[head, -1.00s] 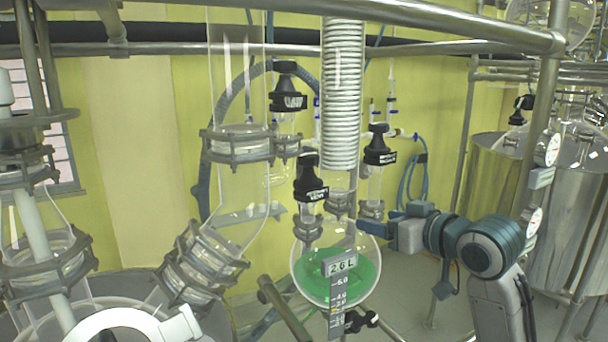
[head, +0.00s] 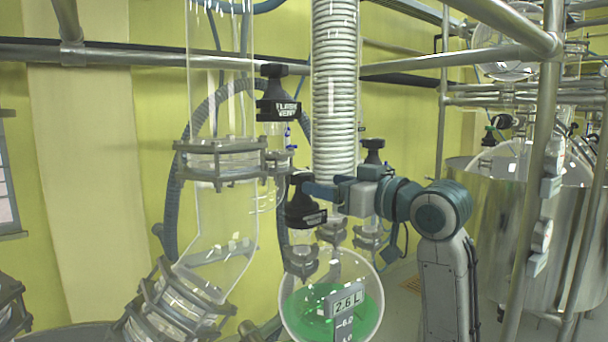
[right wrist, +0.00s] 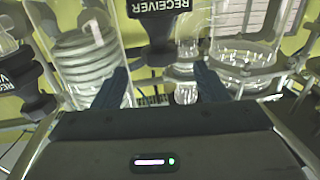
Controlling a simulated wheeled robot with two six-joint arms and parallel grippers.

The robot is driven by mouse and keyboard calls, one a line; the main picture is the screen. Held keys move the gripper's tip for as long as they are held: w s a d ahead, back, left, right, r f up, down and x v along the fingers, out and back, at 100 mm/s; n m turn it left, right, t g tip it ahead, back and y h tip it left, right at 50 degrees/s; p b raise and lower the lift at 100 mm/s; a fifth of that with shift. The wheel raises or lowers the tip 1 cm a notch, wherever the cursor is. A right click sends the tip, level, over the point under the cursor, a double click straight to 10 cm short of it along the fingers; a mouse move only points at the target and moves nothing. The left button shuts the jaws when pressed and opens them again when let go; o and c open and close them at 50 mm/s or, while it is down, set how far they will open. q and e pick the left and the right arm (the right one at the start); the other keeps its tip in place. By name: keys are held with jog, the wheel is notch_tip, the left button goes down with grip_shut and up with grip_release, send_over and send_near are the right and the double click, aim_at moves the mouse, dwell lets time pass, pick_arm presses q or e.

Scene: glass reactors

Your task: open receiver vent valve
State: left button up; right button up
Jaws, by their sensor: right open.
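The receiver valve has a black knob (head: 303,208) above the round receiver flask (head: 300,312), which holds green liquid. Its label is too small to read fully in the head view. My right gripper (head: 318,190) reaches in from the right, with its fingers close beside this knob; contact cannot be told. In the right wrist view a black knob marked RECEIVER (right wrist: 155,28) lies ahead, between the lines of the two fingers. The right gripper (right wrist: 160,75) is open with nothing between its fingers. My left gripper is not in view.
Another black knob (head: 373,152) stands behind my right arm; a RECEIVER-labelled knob (right wrist: 22,85) is at the left of the wrist view. The coil condenser (head: 336,90) and glass column (head: 222,90) stand close by. Metal rails (head: 420,62) cross above.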

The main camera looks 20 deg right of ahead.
aim_at(303, 180)
jog(key=p+x, duration=0.1)
jog(key=x, duration=0.3)
jog(key=shift+w+a, duration=0.2)
jog(key=p+x, duration=0.1)
jog(key=x, duration=0.1)
jog(key=shift+w+a+f, duration=0.1)
jog(key=shift+w, duration=0.2)
jog(key=shift+p, duration=0.3)
jog(key=shift+w+f, duration=0.1)
jog(key=shift+w, duration=0.1)
jog(key=c, duration=1)
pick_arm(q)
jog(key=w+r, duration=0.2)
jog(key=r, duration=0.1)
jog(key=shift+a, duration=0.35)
